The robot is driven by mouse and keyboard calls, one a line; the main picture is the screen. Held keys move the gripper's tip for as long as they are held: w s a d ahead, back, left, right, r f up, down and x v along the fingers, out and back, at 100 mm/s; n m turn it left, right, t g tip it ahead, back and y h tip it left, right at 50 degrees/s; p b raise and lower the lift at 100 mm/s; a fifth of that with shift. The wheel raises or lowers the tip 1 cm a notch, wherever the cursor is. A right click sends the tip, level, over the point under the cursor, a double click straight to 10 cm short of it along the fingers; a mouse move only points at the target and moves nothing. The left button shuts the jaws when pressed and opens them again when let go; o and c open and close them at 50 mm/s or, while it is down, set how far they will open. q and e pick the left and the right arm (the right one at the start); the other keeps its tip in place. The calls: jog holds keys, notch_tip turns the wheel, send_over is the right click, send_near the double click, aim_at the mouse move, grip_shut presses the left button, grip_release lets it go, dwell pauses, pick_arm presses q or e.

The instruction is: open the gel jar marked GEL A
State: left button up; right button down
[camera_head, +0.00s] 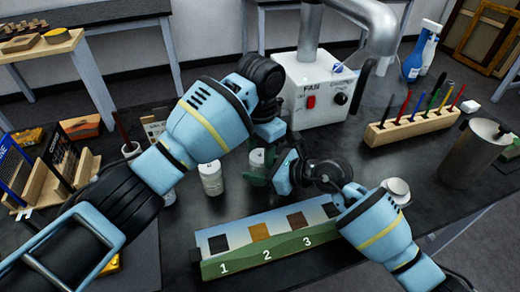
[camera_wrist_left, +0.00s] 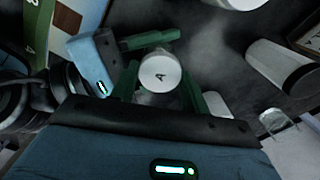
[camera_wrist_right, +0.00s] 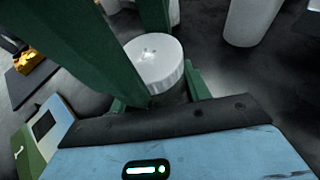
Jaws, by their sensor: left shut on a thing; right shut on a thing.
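The white gel jar (camera_head: 257,160) stands on the dark bench between my two grippers. Its round lid (camera_wrist_left: 160,72) carries an A in the left wrist view. My left gripper (camera_wrist_left: 161,80) comes from above with its green fingers on either side of the lid. My right gripper (camera_wrist_right: 156,93) comes in from the side with its green fingers around the jar below the lid. The lid (camera_wrist_right: 153,62) also shows in the right wrist view, partly covered by a green finger. I cannot tell whether the lid is loose. The jar's lower part is mostly hidden.
Another white jar (camera_head: 210,178) stands to the left. A numbered sample strip (camera_head: 262,252) lies in front. A white fan box (camera_head: 318,90) stands behind. A wooden tool rack (camera_head: 412,126) and a metal canister (camera_head: 474,155) are at the right. Bench right of the jar is fairly clear.

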pick_arm(q)
jog(key=o, duration=1.1)
jog(key=shift+s+d, duration=0.1)
jog(key=shift+d, duration=0.05)
jog(key=shift+r, duration=2.35)
jog(key=shift+c, duration=0.3)
